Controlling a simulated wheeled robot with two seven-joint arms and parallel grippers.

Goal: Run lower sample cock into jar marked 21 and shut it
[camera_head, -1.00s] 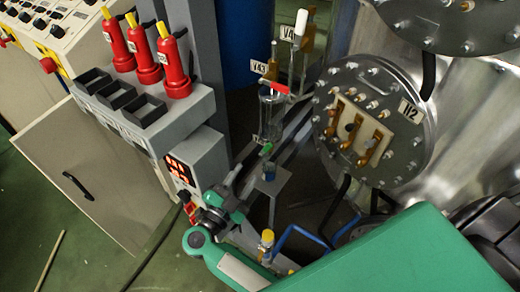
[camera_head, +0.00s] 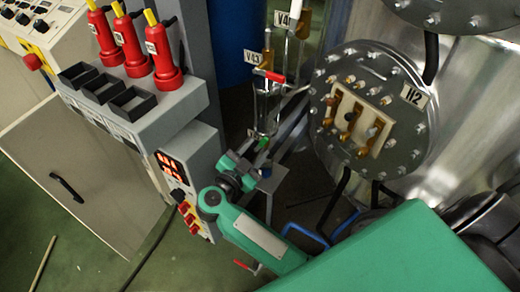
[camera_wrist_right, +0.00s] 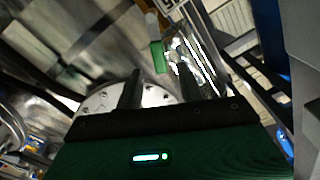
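The lower cock's green handle (camera_head: 263,145) shows below the glass vessel (camera_head: 266,108) in the head view. In the right wrist view a green handle (camera_wrist_right: 157,57) lies just past my fingertips, between their lines. My right gripper (camera_wrist_right: 160,75) is open with nothing between its fingers. In the head view my right wrist covers the space just below the green handle, and its fingertips are hard to make out. I cannot make out the jar marked 21. My left gripper is not in view.
A grey panel with red-lit display (camera_head: 171,166) stands close left of my right wrist. Blue tubing (camera_head: 303,233) runs below.

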